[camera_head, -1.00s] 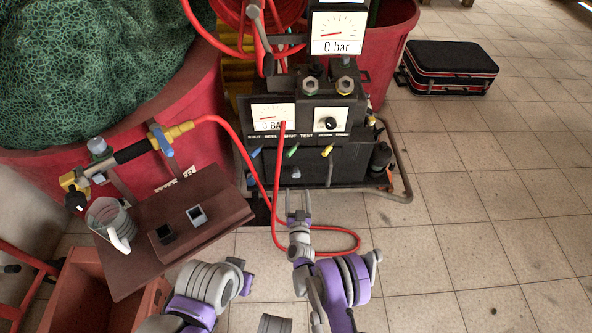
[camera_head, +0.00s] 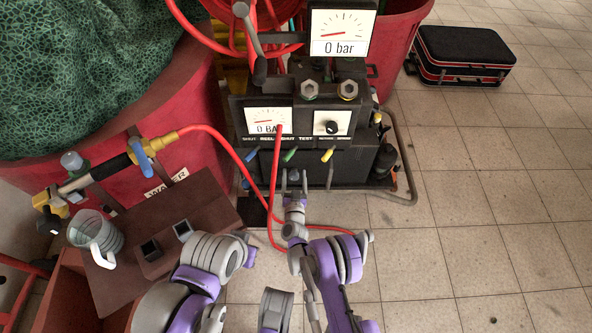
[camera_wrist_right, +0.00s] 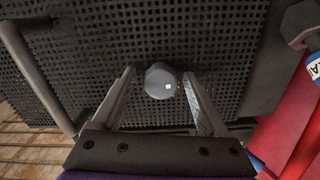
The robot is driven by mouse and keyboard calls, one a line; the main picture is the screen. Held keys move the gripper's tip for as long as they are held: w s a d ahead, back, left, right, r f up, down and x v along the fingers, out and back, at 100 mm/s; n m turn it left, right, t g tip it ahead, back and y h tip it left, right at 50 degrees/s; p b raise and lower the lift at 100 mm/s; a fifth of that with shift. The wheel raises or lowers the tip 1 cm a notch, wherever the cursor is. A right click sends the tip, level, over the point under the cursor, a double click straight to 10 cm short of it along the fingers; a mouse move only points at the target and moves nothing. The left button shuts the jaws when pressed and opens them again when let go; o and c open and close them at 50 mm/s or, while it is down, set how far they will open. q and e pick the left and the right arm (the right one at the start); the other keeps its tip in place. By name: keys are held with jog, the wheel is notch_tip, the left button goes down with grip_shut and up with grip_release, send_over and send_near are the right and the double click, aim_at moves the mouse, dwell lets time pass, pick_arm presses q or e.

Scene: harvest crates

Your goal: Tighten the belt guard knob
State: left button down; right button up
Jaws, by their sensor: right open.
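In the right wrist view my right gripper (camera_wrist_right: 160,92) is open, with one finger on each side of the knob and a gap on both sides. In the head view the right gripper (camera_head: 294,184) is close to the front of the black machine (camera_head: 335,165), low down. The knob is small and hard to make out there. My left arm shows at lower left, but its gripper cannot be seen.
A red hose (camera_head: 275,190) hangs just left of the right gripper and loops to the floor. A bent metal tube (camera_head: 405,165) runs along the machine's right side. A brown board (camera_head: 115,275) with a clear jug (camera_head: 85,233) is at left.

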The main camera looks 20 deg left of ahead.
grip_shut()
dwell(0.4)
jog(key=shift+m, duration=0.3)
jog(key=m, duration=0.4)
jog(key=shift+m+b, duration=0.3)
jog(key=m, duration=0.4)
jog(key=shift+d+m, duration=0.1)
jog(key=shift+m, duration=0.2)
jog(key=m, duration=0.4)
jog(key=shift+f, duration=0.15)
jog(key=m, duration=0.4)
jog(key=shift+m, duration=0.3)
